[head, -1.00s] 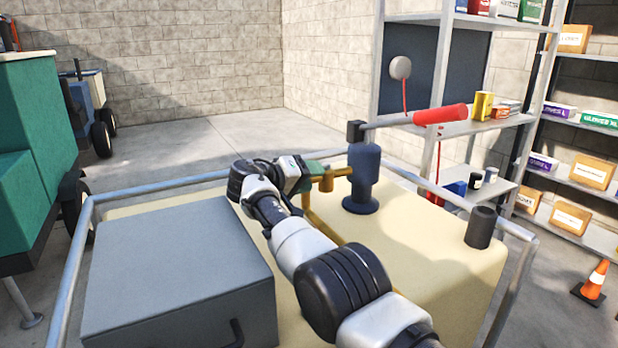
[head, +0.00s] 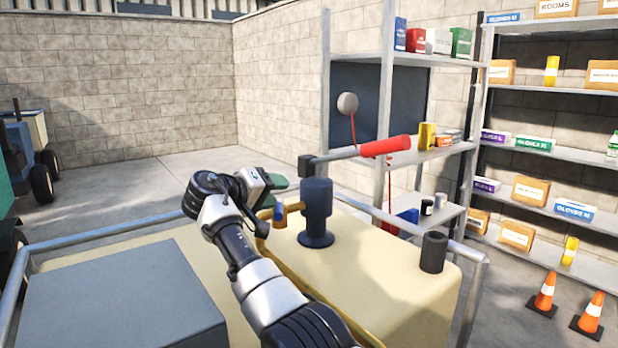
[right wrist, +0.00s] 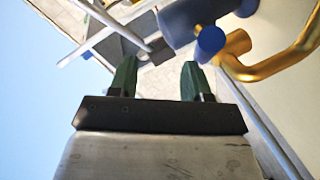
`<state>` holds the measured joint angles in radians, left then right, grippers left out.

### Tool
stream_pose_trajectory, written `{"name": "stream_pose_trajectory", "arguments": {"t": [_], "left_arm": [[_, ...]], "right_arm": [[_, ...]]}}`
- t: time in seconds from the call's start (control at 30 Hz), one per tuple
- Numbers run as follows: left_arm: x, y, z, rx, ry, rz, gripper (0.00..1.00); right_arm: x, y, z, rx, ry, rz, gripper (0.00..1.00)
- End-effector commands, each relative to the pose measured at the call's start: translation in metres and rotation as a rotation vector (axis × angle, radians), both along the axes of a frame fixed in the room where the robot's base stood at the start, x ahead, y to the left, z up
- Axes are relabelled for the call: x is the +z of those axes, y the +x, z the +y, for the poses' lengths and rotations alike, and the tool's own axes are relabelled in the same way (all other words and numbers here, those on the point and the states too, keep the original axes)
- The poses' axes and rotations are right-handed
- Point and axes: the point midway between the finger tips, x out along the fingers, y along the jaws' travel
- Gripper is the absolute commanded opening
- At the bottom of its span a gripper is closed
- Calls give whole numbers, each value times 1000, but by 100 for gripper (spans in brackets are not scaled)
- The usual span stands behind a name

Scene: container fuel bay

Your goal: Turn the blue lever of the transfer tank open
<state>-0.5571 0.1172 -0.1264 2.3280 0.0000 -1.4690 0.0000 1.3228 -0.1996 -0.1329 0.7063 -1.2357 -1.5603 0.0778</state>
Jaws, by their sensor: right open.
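The cream transfer tank (head: 400,300) fills the lower middle of the head view. The blue lever (head: 280,213) is a small blue piece on a brass pipe, left of the dark blue pump (head: 316,208). My right gripper (head: 276,188) has green fingers and is open, close above or behind the lever. In the right wrist view the open fingers (right wrist: 158,78) have nothing between them. The lever's round blue end (right wrist: 211,40) shows just beyond the right finger, outside the gap, beside the brass pipe (right wrist: 275,68). I cannot tell whether the finger touches it. My left gripper is not in view.
A grey box (head: 115,300) sits at the tank's left, and a metal rail (head: 110,233) runs around the tank. Shelves (head: 545,145) stand behind at the right, with orange cones (head: 590,312) on the floor.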

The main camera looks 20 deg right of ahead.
Motion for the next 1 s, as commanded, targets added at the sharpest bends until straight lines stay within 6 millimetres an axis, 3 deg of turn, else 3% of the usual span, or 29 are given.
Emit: {"name": "stream_pose_trajectory", "arguments": {"t": [0.6,1.0], "left_arm": [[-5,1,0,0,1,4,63],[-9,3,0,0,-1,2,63]], "right_arm": [[45,-55,-52,0,1,-2,48],[50,-61,-58,0,0,1,48]]}}
